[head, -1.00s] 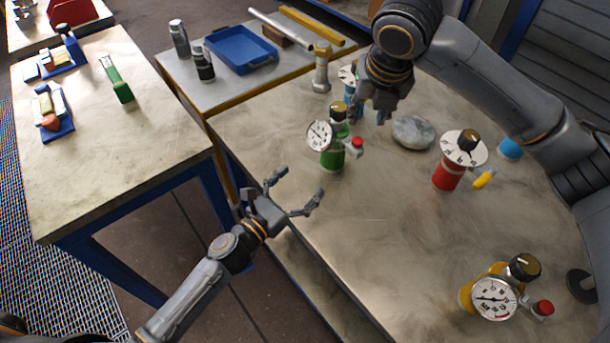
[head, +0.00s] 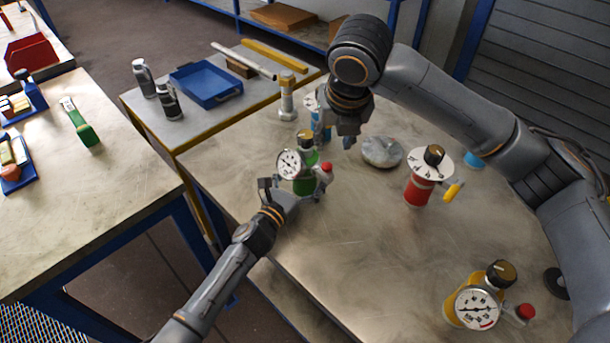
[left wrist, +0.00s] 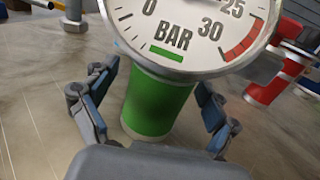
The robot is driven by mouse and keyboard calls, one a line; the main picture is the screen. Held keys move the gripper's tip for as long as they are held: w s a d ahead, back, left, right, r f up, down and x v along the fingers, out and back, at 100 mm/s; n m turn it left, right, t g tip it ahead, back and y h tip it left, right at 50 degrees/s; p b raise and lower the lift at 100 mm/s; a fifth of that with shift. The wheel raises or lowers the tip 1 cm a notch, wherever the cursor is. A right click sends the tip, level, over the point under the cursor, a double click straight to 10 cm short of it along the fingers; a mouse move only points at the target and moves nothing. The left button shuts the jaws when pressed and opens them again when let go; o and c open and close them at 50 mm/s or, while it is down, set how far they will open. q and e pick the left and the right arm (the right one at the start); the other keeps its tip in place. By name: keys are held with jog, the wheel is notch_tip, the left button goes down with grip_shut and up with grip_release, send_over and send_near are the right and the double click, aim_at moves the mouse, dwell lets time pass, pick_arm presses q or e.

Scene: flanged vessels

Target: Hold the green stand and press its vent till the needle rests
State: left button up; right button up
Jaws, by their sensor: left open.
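My left gripper (head: 291,192) is open, low at the stand, one finger on each side. In the left wrist view the green body (left wrist: 157,105) stands between the spread fingers, with gaps visible. The gauge's lower scale fills the top there; its needle is out of that view. My right gripper (head: 348,138) hangs behind and right of the stand; its finger opening is unclear.
A grey stone-like disc (head: 382,152), a red vessel (head: 418,190) and a yellow vessel (head: 453,312) stand to the right. A blue vessel (head: 322,125) is behind, partly hidden by my right gripper. The bench's middle front is clear.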

pick_arm(q)
jog(key=shift+c, duration=0.2)
grip_shut()
dwell(1.0)
